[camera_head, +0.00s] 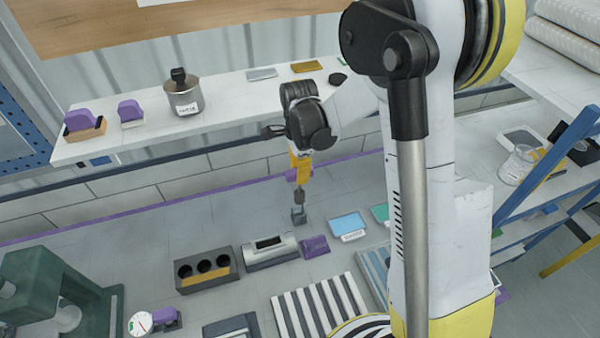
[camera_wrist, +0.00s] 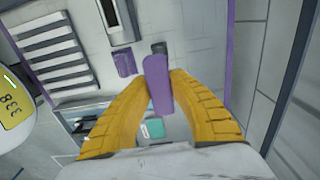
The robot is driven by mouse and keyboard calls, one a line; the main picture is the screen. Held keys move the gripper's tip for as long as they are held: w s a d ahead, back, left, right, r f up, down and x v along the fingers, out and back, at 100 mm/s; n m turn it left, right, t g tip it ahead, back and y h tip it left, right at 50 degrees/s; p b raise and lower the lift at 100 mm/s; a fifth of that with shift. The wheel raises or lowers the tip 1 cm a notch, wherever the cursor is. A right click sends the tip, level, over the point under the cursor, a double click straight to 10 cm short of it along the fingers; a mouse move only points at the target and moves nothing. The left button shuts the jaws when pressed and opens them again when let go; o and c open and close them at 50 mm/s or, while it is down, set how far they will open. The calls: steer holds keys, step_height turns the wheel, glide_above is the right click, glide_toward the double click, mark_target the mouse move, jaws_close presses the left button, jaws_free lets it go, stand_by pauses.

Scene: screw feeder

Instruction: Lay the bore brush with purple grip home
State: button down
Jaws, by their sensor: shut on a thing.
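My gripper (camera_head: 301,170) points down over the back part of the grey bench. In the wrist view its yellow fingers (camera_wrist: 157,85) are shut on the purple grip (camera_wrist: 157,92) of the bore brush. A dark grey block-like end (camera_wrist: 159,48) shows past the grip; in the head view a grey block (camera_head: 299,215) shows below the fingers. I cannot tell whether this block is part of the brush or touches the bench. The brush's bristles are not clearly visible. Which place is its home cannot be told from these views.
A silver slotted unit (camera_head: 270,250) and a small purple piece (camera_head: 314,246) lie in front of my gripper. A block with dark round holes (camera_head: 206,270), a striped rack (camera_head: 318,305) and a blue tray (camera_head: 348,226) are nearby. A white shelf (camera_head: 230,98) runs behind. Bare bench lies left of my gripper.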

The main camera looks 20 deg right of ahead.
mark_target(299, 192)
steer(key=shift+a, duration=0.2)
steer(key=shift+d+f, duration=0.1)
steer(key=shift+f, duration=0.2)
steer(key=shift+f+b, duration=1.2)
steer(key=shift+f, duration=0.7)
steer(key=shift+f+b, duration=0.25)
steer(key=shift+b, duration=0.4)
